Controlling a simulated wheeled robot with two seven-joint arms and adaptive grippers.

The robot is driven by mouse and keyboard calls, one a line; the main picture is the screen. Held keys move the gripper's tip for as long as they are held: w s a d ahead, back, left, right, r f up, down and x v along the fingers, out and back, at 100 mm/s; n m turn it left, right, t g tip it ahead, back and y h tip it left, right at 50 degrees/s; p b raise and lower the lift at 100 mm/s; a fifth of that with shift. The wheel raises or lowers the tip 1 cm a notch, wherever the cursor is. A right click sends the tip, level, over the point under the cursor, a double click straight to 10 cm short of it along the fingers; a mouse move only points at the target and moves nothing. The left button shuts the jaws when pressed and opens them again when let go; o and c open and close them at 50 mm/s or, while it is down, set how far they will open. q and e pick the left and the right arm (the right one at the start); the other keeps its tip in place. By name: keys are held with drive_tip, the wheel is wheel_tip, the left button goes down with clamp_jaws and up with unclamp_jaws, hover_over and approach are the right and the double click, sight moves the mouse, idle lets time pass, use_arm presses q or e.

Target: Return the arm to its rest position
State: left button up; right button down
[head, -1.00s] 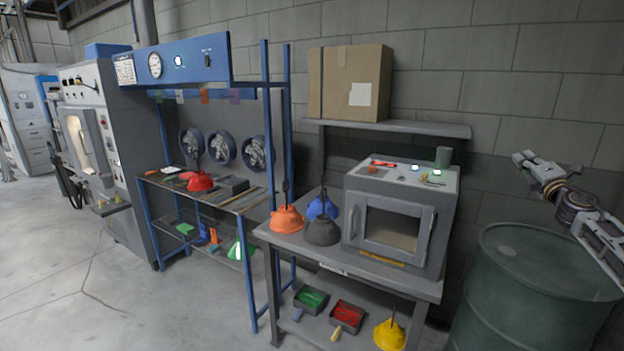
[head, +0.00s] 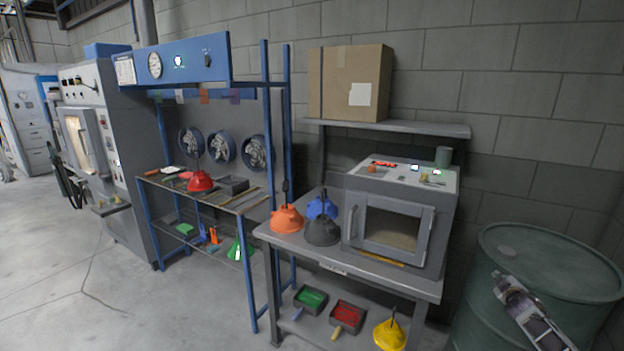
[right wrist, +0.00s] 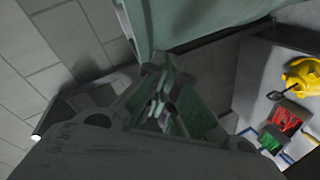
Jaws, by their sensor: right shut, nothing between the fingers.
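My right gripper (head: 503,284) is low at the lower right of the head view, in front of the green drum (head: 550,262). Its arm comes in from the bottom edge. In the right wrist view its fingers (right wrist: 165,105) are together with nothing held between them. My left arm and gripper are not in view. An orange hood (head: 287,219), a blue hood (head: 321,208) and a dark grey hood (head: 322,232) rest on the grey bench top, apart from my gripper.
A grey box oven (head: 392,225) stands on the bench (head: 350,270), left of the drum. A yellow hood (head: 390,335), a red tray (head: 347,317) and a green tray (head: 310,298) sit on its lower shelf. A blue rack (head: 247,270) stands further left. The floor (head: 60,300) at left is clear.

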drive_tip(key=s+a+f+m+g+y, duration=0.1)
drive_tip(key=s+a+f+g, duration=0.1)
drive_tip(key=s+a+f, duration=0.8)
drive_tip(key=s+a+f+m+g+y, duration=0.15)
drive_tip(key=s+f, duration=0.55)
drive_tip(key=f, duration=1)
drive_tip(key=s+a+f+m+g+y, duration=0.1)
drive_tip(key=s+a+f+g, duration=0.2)
drive_tip(key=s+a+f, duration=0.7)
drive_tip(key=s+a+f+g, duration=0.1)
drive_tip(key=s+a+f, duration=0.4)
drive_tip(key=s, duration=0.8)
drive_tip(key=s+a+f+g+y, duration=0.1)
drive_tip(key=s+a+f, duration=0.5)
drive_tip(key=s, duration=0.8)
drive_tip(key=s+a+f+g+y, duration=0.1)
drive_tip(key=s+a+f+g, duration=0.2)
drive_tip(key=s, duration=1.1)
drive_tip(key=a+f, duration=0.3)
drive_tip(key=f, duration=0.3)
drive_tip(key=shift+s, duration=0.15)
drive_tip(key=shift+g, duration=0.25)
